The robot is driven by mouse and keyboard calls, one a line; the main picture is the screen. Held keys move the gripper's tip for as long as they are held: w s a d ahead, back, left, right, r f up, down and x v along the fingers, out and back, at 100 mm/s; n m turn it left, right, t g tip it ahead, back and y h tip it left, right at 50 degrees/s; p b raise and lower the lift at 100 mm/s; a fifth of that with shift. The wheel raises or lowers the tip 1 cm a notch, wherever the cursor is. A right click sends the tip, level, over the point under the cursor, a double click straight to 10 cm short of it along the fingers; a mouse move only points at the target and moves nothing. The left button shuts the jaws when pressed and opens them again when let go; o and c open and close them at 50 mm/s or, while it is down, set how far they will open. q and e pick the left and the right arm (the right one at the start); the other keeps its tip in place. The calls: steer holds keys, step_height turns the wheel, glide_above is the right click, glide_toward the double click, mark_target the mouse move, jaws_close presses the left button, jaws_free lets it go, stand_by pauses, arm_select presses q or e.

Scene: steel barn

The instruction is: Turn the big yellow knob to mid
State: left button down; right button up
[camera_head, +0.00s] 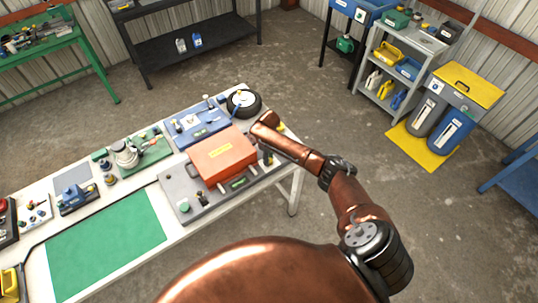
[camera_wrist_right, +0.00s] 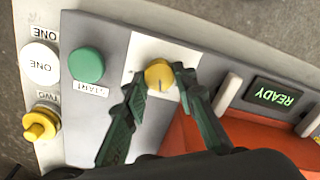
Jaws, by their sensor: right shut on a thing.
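In the right wrist view a round yellow knob (camera_wrist_right: 159,74) with a dark pointer line sits on a white plate on the grey panel (camera_wrist_right: 105,40). My right gripper (camera_wrist_right: 160,80) has its two dark green fingers on either side of this knob, shut on it. A second yellow knob (camera_wrist_right: 40,125) stands to the left, apart from the fingers. In the head view my right gripper (camera_head: 266,156) is at the right end of the panel, beside the orange box (camera_head: 222,158); the gripped knob is hidden there. My left gripper is out of view.
A green START button (camera_wrist_right: 87,65) and a white ONE button (camera_wrist_right: 39,63) are left of the fingers. A lit READY display (camera_wrist_right: 273,95) lies between pale handles at right. The white table (camera_head: 30,235) holds other panels and a green mat (camera_head: 105,245).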

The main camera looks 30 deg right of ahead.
steer(key=m+p, duration=0.3)
steer(key=shift+r+m, duration=0.15)
steer(key=shift+m, duration=0.15)
steer(key=shift+w+m+p, duration=0.1)
steer(key=shift+m+p, duration=1.2)
steer(key=shift+m, duration=1)
steer(key=shift+d, duration=0.1)
steer(key=o, duration=1.2)
steer(key=shift+c, duration=0.2)
step_height(320, 180, up, 12)
